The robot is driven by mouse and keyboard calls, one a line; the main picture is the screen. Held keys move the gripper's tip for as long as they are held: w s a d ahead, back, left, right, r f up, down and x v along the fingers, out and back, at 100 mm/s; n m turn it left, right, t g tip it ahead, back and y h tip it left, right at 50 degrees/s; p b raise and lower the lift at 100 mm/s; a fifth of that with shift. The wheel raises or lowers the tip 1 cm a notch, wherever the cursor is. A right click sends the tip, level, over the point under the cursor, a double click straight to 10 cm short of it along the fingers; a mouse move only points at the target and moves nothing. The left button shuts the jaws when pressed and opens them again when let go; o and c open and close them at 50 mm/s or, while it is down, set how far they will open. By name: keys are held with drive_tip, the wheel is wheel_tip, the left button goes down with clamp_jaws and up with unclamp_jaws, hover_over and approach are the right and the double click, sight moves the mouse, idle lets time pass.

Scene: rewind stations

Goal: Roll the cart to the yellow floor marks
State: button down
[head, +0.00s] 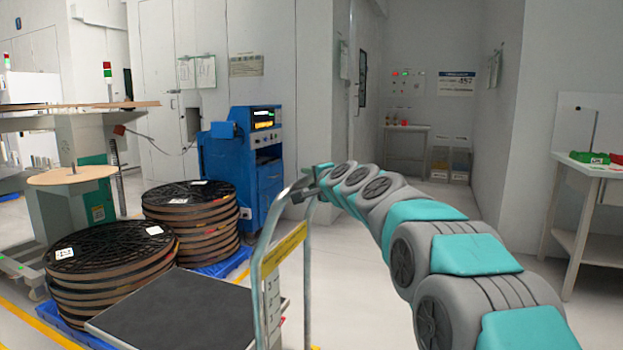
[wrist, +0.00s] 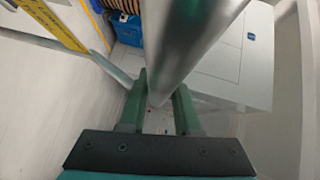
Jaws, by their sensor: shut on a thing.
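The cart has a dark flat deck (head: 185,308) at the bottom of the head view and an upright metal handle frame (head: 259,305) with a yellow label plate. The deck's visible part is empty. My gripper (head: 314,180) is shut on the top bar of the handle. In the wrist view the grey bar (wrist: 185,40) runs between the green fingers of my gripper (wrist: 160,98). Yellow floor lines (head: 38,322) show at the lower left, and a short yellow strip (head: 242,276) lies behind the deck. I cannot tell whether these are the marks.
Stacks of black reels (head: 108,262) (head: 190,215) on blue bases stand close to the cart's left and far side. A blue machine (head: 243,165) stands behind. A white table (head: 590,200) is at the right. Open floor lies between the handle and that table.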

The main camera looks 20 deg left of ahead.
drive_tip(key=shift+w+d, duration=0.1)
drive_tip(key=shift+d, duration=0.05)
drive_tip(key=c, duration=0.6)
unclamp_jaws()
drive_tip(key=b+v, duration=0.2)
drive_tip(key=v, duration=0.6)
